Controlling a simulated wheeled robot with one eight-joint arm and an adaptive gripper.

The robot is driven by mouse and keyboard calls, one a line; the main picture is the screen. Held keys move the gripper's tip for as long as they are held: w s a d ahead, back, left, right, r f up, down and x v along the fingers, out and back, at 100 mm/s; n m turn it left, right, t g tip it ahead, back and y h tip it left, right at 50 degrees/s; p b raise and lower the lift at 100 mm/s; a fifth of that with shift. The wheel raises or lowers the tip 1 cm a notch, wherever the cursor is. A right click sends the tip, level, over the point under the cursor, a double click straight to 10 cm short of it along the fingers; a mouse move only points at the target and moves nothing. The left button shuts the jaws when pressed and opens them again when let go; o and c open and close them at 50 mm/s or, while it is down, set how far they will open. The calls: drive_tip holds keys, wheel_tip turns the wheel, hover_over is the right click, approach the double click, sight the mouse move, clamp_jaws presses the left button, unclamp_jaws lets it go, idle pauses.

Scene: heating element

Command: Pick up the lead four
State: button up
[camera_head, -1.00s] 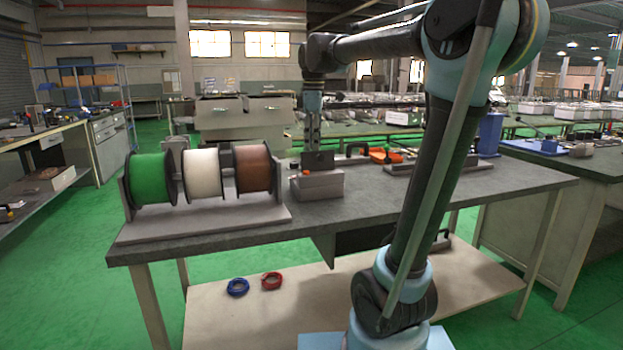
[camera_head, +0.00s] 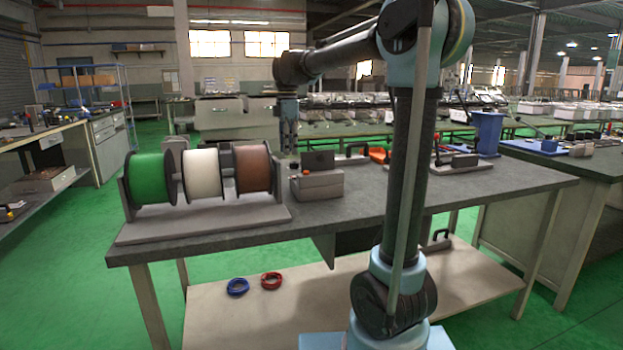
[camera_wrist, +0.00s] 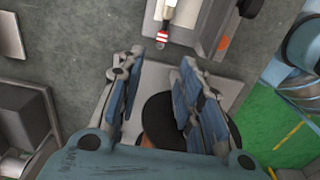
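No item that I can surely identify as lead four shows in either view. A small light piece with red and white bands (camera_wrist: 163,34) lies near the top of the wrist view, ahead of my fingers; I cannot tell if it is a lead. My gripper (camera_wrist: 161,62) is open, with its two fingers apart and nothing held between them. In the head view my gripper (camera_head: 288,148) hangs pointing down, above the bench between the brown spool (camera_head: 252,169) and the grey block (camera_head: 317,186). The spool's dark flange (camera_wrist: 160,112) shows below and between the fingers in the wrist view.
A green spool (camera_head: 152,178) and a white spool (camera_head: 203,174) share the rack with the brown one. An orange item (camera_head: 378,155) and a blue container (camera_head: 487,133) stand farther right. Blue (camera_head: 237,287) and red coils (camera_head: 271,281) lie on the lower shelf. The bench's front right is clear.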

drive_tip(key=shift+w+d+f, duration=0.1)
drive_tip(key=shift+w+f, duration=0.05)
drive_tip(key=shift+f, duration=4.6)
clamp_jaws()
